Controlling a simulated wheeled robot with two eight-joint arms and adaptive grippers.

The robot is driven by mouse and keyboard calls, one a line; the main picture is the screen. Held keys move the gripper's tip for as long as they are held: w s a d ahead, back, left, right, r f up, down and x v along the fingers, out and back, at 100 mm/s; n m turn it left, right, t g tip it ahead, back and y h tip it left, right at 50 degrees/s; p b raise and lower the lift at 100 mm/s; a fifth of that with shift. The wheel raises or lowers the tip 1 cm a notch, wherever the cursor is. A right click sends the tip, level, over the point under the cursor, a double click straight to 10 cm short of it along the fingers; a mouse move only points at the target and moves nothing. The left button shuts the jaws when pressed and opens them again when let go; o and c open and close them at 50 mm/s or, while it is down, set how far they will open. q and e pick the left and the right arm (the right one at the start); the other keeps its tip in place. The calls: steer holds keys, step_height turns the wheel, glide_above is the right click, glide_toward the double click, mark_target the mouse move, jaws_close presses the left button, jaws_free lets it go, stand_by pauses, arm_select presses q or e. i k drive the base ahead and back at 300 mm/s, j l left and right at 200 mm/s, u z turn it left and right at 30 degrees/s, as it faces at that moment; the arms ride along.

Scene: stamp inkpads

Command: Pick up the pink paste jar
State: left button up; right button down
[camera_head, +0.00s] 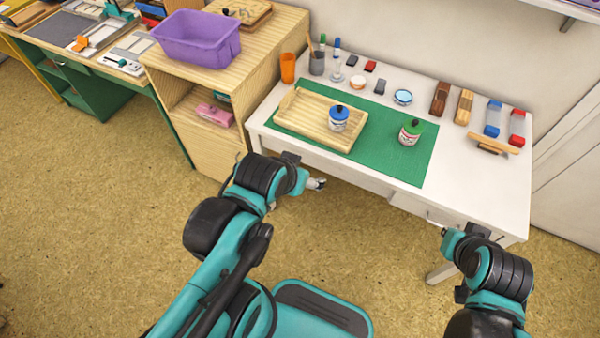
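Two paste jars show on the white table (462,192). One jar with a blue lid (338,119) stands upright on the wooden tray (292,122). My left gripper (317,184) is in front of the table's front edge, apart from both jars. My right gripper (446,230) is near the table's front right, mostly hidden by its own arm. Neither visibly holds anything; finger opening is too small to tell.
An orange cup (288,68), a dark pen cup (317,64), a round blue tin (402,97) and several stamps line the table's back. A purple bin (196,38) and a pink box (214,115) are at the left cabinet. The mat's front right is clear.

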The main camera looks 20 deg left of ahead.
mark_target(406, 139)
steer(key=i+l, duration=0.15)
steer(key=i, duration=1.1)
steer(key=l+z, duration=0.05)
